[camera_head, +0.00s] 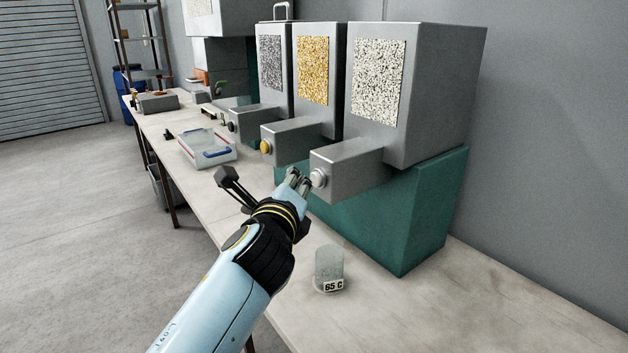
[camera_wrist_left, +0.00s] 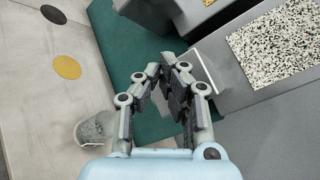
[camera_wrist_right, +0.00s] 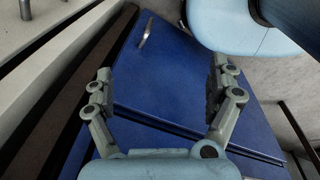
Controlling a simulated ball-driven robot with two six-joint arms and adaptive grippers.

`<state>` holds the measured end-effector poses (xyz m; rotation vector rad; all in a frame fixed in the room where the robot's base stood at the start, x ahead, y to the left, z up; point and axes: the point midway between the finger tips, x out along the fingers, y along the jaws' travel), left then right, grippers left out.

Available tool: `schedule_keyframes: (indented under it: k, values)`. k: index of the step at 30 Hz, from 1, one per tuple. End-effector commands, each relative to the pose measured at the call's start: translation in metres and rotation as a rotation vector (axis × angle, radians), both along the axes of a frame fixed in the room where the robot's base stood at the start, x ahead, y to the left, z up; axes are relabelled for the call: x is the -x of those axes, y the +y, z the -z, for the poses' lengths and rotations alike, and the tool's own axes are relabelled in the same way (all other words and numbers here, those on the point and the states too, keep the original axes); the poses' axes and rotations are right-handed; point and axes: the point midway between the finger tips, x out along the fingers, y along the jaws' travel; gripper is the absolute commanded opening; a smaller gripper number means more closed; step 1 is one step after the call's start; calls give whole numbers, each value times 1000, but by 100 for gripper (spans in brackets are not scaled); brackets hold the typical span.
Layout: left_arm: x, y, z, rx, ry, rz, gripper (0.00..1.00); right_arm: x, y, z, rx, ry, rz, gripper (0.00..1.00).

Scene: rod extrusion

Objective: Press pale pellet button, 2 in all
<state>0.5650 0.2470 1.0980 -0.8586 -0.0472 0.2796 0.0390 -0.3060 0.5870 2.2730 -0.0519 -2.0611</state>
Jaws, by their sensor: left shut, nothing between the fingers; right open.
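The pale pellet button (camera_head: 319,178) is a light round knob on the end of the grey box arm of the pale pellet hopper (camera_head: 424,95). My left gripper (camera_head: 301,178) is shut and empty, its fingertips close to the button's left side. I cannot tell whether they touch it. In the left wrist view the closed fingers (camera_wrist_left: 174,66) point at the dispenser and hide the button, while the pale pellet window (camera_wrist_left: 275,45) shows at right. A clear cup (camera_head: 329,265) labelled 65 C stands on the bench below. My right gripper (camera_wrist_right: 158,80) is open and empty.
Yellow (camera_head: 313,69) and dark grey (camera_head: 271,62) pellet hoppers stand farther back, with a yellow button (camera_head: 266,146) on one. A teal base (camera_head: 400,220) carries them. A clear lidded box (camera_head: 207,147) lies on the bench. A blue cabinet (camera_wrist_right: 180,85) shows by my right gripper.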

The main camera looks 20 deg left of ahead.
Motion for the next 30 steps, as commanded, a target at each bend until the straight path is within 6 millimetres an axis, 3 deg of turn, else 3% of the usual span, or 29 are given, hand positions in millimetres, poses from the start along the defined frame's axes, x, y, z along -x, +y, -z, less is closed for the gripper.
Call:
schedule_keyframes:
  k: [30]
  values:
    - [-7,-4,0,-1,0,0,0,0,0,1,0,0,0,90]
